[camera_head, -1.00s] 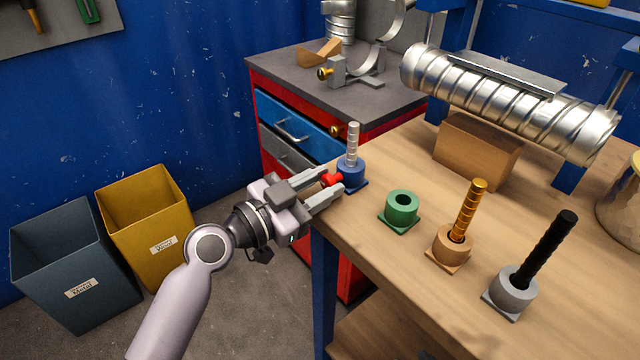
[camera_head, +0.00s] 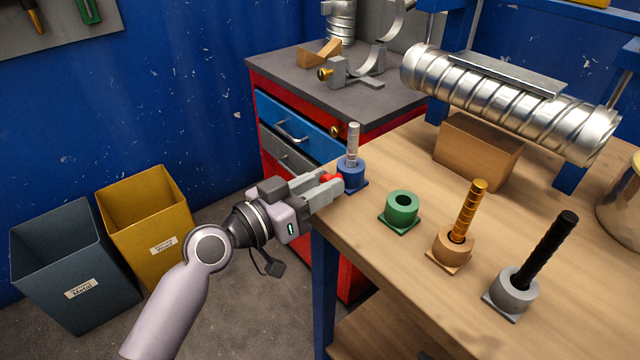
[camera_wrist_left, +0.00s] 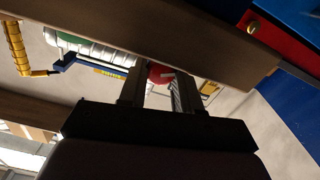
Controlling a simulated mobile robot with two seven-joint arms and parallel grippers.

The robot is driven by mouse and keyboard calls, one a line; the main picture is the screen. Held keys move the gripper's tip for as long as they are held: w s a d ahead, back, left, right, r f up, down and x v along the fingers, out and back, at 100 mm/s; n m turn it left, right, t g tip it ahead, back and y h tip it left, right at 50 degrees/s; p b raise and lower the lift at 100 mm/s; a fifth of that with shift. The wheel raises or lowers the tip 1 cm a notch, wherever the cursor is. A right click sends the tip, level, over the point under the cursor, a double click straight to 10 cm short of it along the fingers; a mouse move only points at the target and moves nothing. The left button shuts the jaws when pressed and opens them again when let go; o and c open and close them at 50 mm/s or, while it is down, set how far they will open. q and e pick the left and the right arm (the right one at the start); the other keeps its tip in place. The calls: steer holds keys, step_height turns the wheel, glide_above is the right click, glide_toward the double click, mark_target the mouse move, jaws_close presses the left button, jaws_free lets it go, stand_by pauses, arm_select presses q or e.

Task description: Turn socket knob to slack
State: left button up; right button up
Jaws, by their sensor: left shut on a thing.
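The blue socket (camera_head: 352,176) stands at the left corner of the wooden bench, with a silver ribbed rod (camera_head: 353,142) upright in it. Its red knob (camera_head: 329,180) points out toward my left gripper (camera_head: 333,185). That gripper reaches in from the left and is shut on the red knob, its fingers hiding part of it. In the left wrist view the red knob (camera_wrist_left: 160,73) shows between the two fingers (camera_wrist_left: 160,88). My right gripper is out of view.
Green (camera_head: 400,209), tan (camera_head: 450,248) and grey (camera_head: 513,292) sockets stand along the bench (camera_head: 375,260). The tan one holds a gold rod, the grey one a black rod. A spiral duct (camera_head: 500,95) lies behind. Yellow (camera_head: 150,215) and grey-blue (camera_head: 75,265) bins stand on the floor.

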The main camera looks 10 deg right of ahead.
arm_select(q)
steer(key=shift+n, duration=0.9)
steer(key=o, duration=1.1)
steer(key=shift+c, duration=0.2)
steer(key=v, duration=0.7)
steer(key=shift+b, duration=0.35)
steer(key=shift+a, duration=0.1)
